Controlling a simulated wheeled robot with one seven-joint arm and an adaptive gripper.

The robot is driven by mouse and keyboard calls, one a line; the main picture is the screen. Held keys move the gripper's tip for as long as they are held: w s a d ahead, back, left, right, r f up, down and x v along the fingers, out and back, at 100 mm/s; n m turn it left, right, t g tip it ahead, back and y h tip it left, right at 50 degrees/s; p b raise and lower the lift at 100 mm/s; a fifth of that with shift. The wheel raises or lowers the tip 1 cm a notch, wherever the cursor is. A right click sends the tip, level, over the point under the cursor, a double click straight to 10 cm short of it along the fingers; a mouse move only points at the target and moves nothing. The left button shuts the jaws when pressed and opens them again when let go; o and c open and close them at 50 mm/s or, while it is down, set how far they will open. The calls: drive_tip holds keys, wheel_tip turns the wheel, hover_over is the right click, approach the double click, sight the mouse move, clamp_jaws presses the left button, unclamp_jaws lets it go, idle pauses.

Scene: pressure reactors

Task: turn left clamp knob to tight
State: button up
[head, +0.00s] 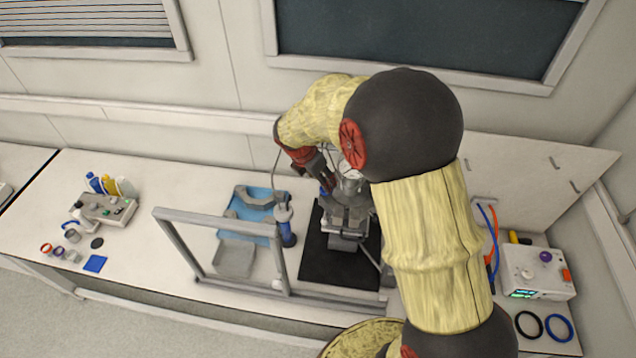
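The pressure reactor (348,213) is a grey metal vessel with a round gauge on top, standing on a black mat (322,262). My arm reaches over it from the right and hides much of its right and upper side. My gripper (328,181) points down at the upper left of the reactor, close to a small blue part there. I cannot tell whether the gripper touches that part or whether its fingers are closed. The left clamp knob cannot be made out clearly, and its setting cannot be read.
A grey frame (215,222) stands in front, left of the reactor. Behind it are a blue mat (262,203), a grey tray (234,260) and a blue cylinder (287,226). A control box (104,209) is at left; a white box (530,272) and rings are at right.

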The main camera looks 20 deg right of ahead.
drive_tip(key=shift+n, duration=0.4)
drive_tip(key=x, duration=0.5)
drive_tip(key=p+x, duration=0.1)
drive_tip(key=x, duration=0.2)
drive_tip(key=shift+w, duration=0.25)
drive_tip(key=shift+c, duration=0.8)
drive_tip(key=c, duration=1)
